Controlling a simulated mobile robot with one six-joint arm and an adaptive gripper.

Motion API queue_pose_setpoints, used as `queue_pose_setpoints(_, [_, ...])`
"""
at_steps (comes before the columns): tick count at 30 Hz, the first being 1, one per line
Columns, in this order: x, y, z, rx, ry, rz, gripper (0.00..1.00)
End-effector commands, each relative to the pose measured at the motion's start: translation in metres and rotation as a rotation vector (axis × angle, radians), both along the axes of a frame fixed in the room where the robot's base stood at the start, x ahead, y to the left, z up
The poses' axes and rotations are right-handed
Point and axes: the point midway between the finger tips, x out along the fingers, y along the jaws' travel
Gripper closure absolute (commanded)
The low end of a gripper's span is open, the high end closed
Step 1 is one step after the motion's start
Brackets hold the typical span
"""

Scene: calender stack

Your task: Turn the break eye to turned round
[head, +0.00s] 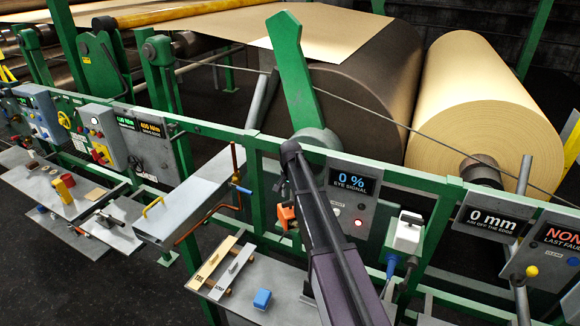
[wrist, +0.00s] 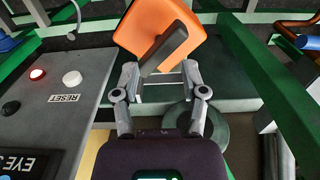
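The break eye appears to be the orange box (wrist: 150,22) with a dark bar across its face, at the top middle of the wrist view. In the head view the orange box (head: 287,218) sits on the green rail, left of the eye signal panel, partly hidden by my arm. My gripper (wrist: 160,75) is open, its two fingers apart at the near edge of the box. I cannot tell whether they touch it. The eye signal panel (head: 338,213) reads 0 % and has a lit red lamp; its RESET button (wrist: 72,78) shows in the wrist view.
A green rail (wrist: 270,75) runs close to the right of the box in the wrist view. A tray (head: 200,303) with a blue block lies below left. A white device (head: 408,232) hangs right of the panel. Large paper rolls (head: 480,100) stand behind the rail.

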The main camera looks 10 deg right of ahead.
Motion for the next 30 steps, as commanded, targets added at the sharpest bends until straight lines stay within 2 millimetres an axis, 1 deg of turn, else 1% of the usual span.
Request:
queue_pose_setpoints(1, [0.000,0.000,0.009,0.000,0.000,0.000,0.44])
queue_pose_setpoints(30, [0.000,0.000,0.088,0.001,0.001,-0.001,0.44])
